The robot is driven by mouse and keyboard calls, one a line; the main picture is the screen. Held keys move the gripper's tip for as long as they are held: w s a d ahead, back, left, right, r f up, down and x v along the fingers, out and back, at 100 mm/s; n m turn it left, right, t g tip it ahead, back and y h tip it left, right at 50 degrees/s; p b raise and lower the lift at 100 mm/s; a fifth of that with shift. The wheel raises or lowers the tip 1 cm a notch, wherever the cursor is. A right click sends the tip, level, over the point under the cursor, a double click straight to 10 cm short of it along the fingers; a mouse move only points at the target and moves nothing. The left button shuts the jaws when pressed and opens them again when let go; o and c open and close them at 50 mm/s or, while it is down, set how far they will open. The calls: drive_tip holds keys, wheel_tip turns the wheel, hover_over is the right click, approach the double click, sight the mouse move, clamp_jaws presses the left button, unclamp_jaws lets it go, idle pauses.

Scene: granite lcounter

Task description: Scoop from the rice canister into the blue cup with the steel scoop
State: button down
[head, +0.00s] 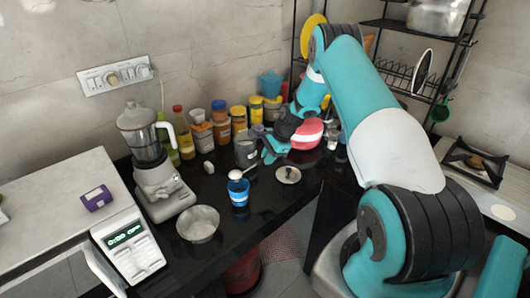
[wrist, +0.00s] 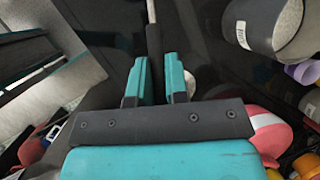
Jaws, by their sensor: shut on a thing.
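The blue cup (head: 239,194) stands upright on the dark counter, near the middle of the head view. A grey canister (head: 245,152), which looks like the rice canister, stands behind it; it also shows at the upper right of the wrist view (wrist: 265,24). The scoop's white-looking bowl (head: 236,175) is at or just above the cup's mouth. I cannot tell whether it touches the rim or holds rice.
A metal bowl (head: 198,224) sits front-left of the cup, and a small round dish (head: 288,175) to its right. A blender (head: 150,160) and a white scale (head: 130,247) stand at the left. Several jars and bottles (head: 203,135) line the wall behind. The counter's front edge is close.

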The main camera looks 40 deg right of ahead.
drive_tip(key=shift+w+a, duration=0.1)
drive_tip(key=shift+w, duration=0.15)
drive_tip(key=shift+s+d, duration=0.15)
drive_tip(key=shift+d, duration=0.25)
drive_tip(key=shift+s+a+r+t, duration=0.15)
drive_tip(key=shift+s+t, duration=0.15)
drive_tip(key=shift+t, duration=0.3)
drive_tip(key=s+t+b, duration=0.1)
drive_tip(key=t+b, duration=0.1)
drive_tip(key=b, duration=0.2)
drive_tip(key=s+a+n+t+h+b, duration=0.1)
drive_tip(key=t+b, duration=0.2)
drive_tip(key=b, duration=0.2)
drive_tip(key=s+n+t+h+b, duration=0.1)
drive_tip(key=t+b, duration=0.1)
drive_tip(key=b, duration=0.3)
drive_tip(key=shift+s+a+f+t, duration=0.2)
drive_tip(key=shift+f+t, duration=0.1)
drive_tip(key=shift+t, duration=0.1)
